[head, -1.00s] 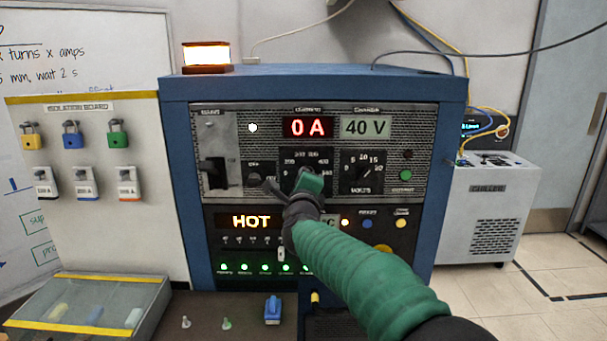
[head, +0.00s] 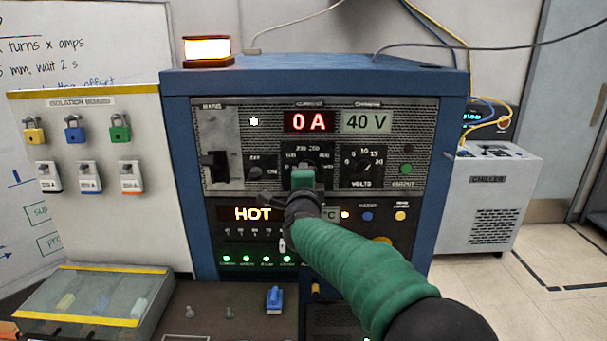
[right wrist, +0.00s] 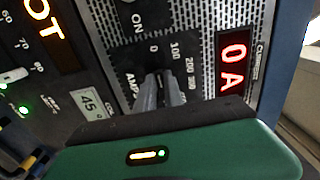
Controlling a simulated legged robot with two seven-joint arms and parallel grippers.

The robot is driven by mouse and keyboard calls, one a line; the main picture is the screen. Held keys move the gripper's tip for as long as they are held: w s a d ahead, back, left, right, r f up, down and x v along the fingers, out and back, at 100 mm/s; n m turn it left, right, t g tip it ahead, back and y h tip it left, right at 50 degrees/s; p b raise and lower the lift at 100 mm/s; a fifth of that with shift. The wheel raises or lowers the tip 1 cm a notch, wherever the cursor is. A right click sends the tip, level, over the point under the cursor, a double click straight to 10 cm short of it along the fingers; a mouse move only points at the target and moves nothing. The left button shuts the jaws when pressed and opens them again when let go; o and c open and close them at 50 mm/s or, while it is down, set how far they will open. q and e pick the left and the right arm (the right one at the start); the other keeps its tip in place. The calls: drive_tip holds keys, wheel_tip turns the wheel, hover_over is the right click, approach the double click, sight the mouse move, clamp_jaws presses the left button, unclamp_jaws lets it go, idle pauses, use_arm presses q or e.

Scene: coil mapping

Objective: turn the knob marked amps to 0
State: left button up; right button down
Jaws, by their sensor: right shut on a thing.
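The amps knob (right wrist: 159,77) is on the blue cabinet's upper panel, under the red current display (head: 308,122), which reads 0 A. My right gripper (head: 303,178) is in front of the knob and hides most of it in the head view. In the right wrist view its two grey fingers (right wrist: 160,88) are shut on the knob. Scale numbers 0, 100, 200 and 300 show around it; the knob's exact pointing is hard to tell. My left gripper is not in view.
The volts knob (head: 362,167) sits close on the right, below the 40 V display (head: 366,122). A smaller on/off knob (head: 261,172) is on the left. A lit HOT sign (head: 252,214) is below. An amber lamp (head: 207,50) glows on top.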

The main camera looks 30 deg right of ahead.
drive_tip(key=shift+f, duration=0.2)
drive_tip(key=c, duration=1.5)
unclamp_jaws()
drive_tip(key=shift+w, duration=0.2)
drive_tip(key=shift+o, duration=0.2)
drive_tip(key=shift+s+r, duration=0.1)
drive_tip(key=v, duration=1.6)
drive_tip(key=shift+s+a, duration=0.2)
drive_tip(key=shift+s, duration=0.2)
